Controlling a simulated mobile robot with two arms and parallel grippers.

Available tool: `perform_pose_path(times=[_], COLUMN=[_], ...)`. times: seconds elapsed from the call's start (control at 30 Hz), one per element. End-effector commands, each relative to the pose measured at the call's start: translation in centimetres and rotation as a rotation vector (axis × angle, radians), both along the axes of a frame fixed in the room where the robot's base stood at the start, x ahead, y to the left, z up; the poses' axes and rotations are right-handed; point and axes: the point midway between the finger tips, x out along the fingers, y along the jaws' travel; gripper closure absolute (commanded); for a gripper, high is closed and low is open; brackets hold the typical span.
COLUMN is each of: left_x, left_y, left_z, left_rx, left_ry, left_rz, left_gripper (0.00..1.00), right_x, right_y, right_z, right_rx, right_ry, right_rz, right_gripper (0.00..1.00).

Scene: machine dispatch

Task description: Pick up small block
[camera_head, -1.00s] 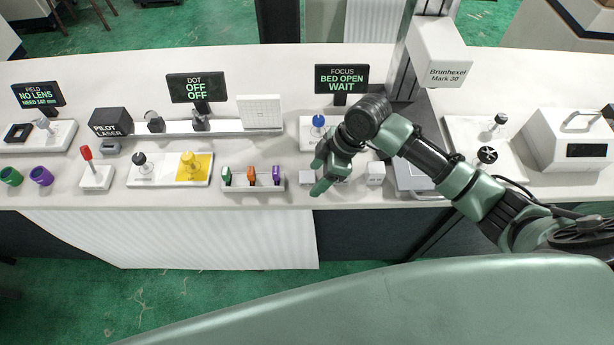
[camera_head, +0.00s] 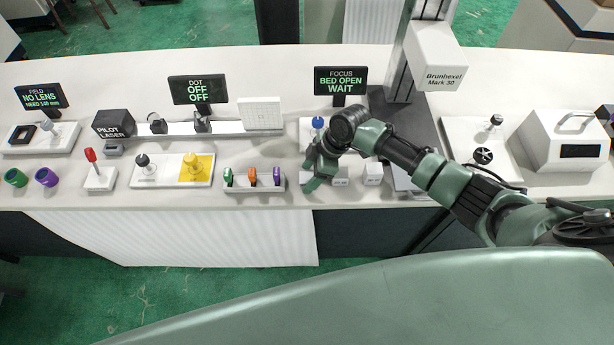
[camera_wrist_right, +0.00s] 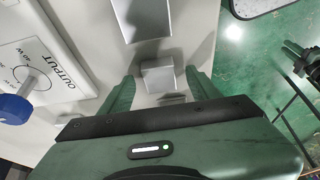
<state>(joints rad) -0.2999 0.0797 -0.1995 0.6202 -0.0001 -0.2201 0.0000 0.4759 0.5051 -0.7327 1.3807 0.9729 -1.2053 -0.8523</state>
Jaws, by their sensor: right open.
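The small block (camera_wrist_right: 158,76) is a pale grey cube on the bench top, between the two open fingers in the right wrist view, with space on both sides. In the head view my right gripper hides it. My right gripper (camera_head: 312,182) is open and low over the bench, pointing down; its green fingers also show in the wrist view (camera_wrist_right: 160,84). A larger block (camera_wrist_right: 148,18) stands past the fingertips in the wrist view. In the head view this block (camera_head: 341,176) and another pale block (camera_head: 373,174) stand right of the gripper. My left gripper is not in view.
A blue-knobbed output panel (camera_wrist_right: 38,75) lies left in the wrist view, behind the gripper. A rack (camera_head: 254,184) with coloured pieces stands left of the gripper. The grey machine bed (camera_head: 415,125) is to the right. The bench's front edge is close.

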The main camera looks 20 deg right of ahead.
Motion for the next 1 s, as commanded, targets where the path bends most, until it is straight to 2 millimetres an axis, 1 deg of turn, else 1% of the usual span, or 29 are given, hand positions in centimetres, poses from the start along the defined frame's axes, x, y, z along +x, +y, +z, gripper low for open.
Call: perform_pose_path(times=[0.07, 0.1, 0.17, 0.2, 0.27, 0.3, 0.33, 0.6, 0.77, 0.87, 0.97, 1.0], left_x=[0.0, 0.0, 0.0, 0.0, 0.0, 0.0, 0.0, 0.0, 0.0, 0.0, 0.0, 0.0], left_y=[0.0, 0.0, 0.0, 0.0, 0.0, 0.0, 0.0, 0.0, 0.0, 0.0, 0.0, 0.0], left_z=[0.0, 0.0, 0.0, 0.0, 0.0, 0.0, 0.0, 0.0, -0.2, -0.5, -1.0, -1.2], left_rx=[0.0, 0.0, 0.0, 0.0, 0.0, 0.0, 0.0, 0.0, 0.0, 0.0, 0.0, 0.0], left_ry=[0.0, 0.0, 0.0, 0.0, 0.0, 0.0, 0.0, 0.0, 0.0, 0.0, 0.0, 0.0], left_rz=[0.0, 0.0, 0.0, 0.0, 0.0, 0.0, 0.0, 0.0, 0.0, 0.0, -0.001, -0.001], left_gripper=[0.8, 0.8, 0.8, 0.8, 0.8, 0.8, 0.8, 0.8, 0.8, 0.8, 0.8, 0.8], right_x=[0.0, 0.0, 0.0, 0.0, 0.0, 0.0, 0.0, 0.0, 0.1, 0.1, 0.2, 0.2], right_y=[0.0, 0.0, 0.0, 0.0, 0.0, 0.0, 0.0, 0.0, 0.0, 0.0, 0.0, 0.0], right_z=[0.0, 0.0, 0.0, 0.0, 0.0, 0.0, 0.0, 0.2, 1.1, 2.5, 4.9, 6.1], right_rx=[0.0, 0.0, 0.0, 0.0, 0.0, 0.0, 0.0, 0.001, 0.003, 0.001, 0.002, 0.001], right_ry=[0.0, 0.0, 0.0, 0.0, 0.0, 0.0, 0.0, 0.0, -0.002, -0.003, -0.008, -0.009], right_rz=[0.0, 0.0, 0.0, 0.0, 0.0, 0.0, -0.001, 0.0, 0.001, 0.001, 0.002, 0.002], right_gripper=[0.38, 0.41, 0.58, 0.69, 0.85, 0.97, 1.0, 1.0, 1.0, 1.0, 1.0, 1.0])
